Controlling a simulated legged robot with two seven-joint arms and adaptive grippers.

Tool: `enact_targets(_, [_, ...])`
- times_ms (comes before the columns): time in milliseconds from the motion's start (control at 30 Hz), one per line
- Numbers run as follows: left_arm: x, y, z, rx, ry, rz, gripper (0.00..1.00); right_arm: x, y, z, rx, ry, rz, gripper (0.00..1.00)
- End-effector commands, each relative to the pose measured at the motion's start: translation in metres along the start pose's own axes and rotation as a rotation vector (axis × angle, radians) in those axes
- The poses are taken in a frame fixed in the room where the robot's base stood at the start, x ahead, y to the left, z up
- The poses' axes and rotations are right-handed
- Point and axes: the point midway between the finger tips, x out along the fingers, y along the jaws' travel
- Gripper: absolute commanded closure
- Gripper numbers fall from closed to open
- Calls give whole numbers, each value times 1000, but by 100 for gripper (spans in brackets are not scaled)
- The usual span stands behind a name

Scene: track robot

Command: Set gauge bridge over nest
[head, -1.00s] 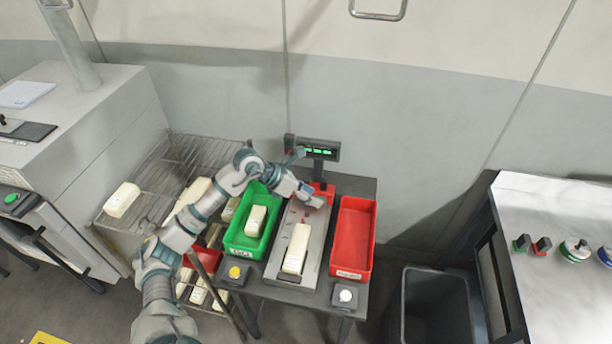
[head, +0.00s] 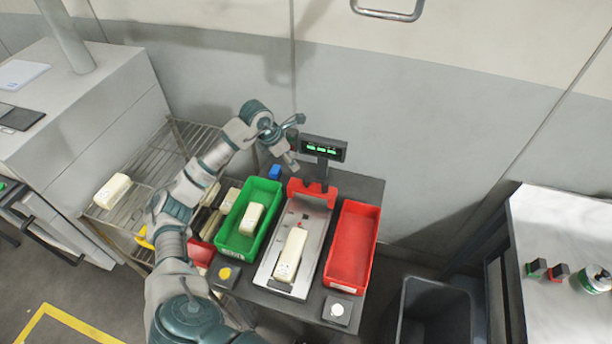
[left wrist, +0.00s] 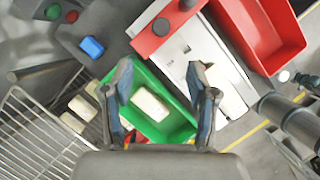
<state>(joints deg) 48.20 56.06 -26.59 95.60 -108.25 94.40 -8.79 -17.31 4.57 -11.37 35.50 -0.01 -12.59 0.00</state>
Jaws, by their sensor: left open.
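A red bridge-shaped piece (head: 312,191), which I take for the gauge bridge, stands across the back end of a metal plate (head: 297,228); its dark knob shows in the left wrist view, where the piece (left wrist: 166,28) is at the top. A cream block (head: 290,256) lies on the plate's front part. I cannot make out the nest clearly under or around these. My left gripper (head: 292,140) is open and empty, behind and left of the red piece and apart from it. In the left wrist view its fingers (left wrist: 163,82) spread above the green tray. My right gripper is not seen.
A green tray (head: 229,240) with a cream block stands left of the plate, a red tray (head: 372,222) right. A lit display (head: 323,149) stands behind, with a blue block (head: 275,171) nearby. A wire rack (head: 150,190) is left; a dark bin (head: 435,300) is right.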

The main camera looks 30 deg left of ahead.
Motion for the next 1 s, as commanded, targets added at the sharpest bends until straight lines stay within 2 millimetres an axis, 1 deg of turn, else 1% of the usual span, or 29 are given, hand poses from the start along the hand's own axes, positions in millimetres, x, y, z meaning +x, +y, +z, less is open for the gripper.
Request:
enact_targets(33, [13, -2, 1, 0, 3, -6, 42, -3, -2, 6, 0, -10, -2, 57])
enact_targets(67, [21, -2, 1, 1, 3, -6, 42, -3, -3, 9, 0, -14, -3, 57])
enact_targets(167, [46, -2, 2, -1, 4, -7, 42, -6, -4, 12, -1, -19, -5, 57])
enact_targets(300, [79, -2, 2, -1, 3, -6, 42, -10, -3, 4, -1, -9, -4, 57])
enact_targets(400, [99, -2, 2, 0, 1, -6, 42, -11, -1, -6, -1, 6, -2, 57])
enact_targets(500, [116, -1, 1, 0, 0, -5, 42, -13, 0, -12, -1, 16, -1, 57])
enact_targets(600, [127, 0, 1, 0, -1, -4, 42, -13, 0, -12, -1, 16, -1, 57])
enact_targets(700, [134, 0, 1, 0, 0, -3, 42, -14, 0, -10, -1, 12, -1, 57])
enact_targets(1000, [137, 0, 1, 1, 0, -2, 42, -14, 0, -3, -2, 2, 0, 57])
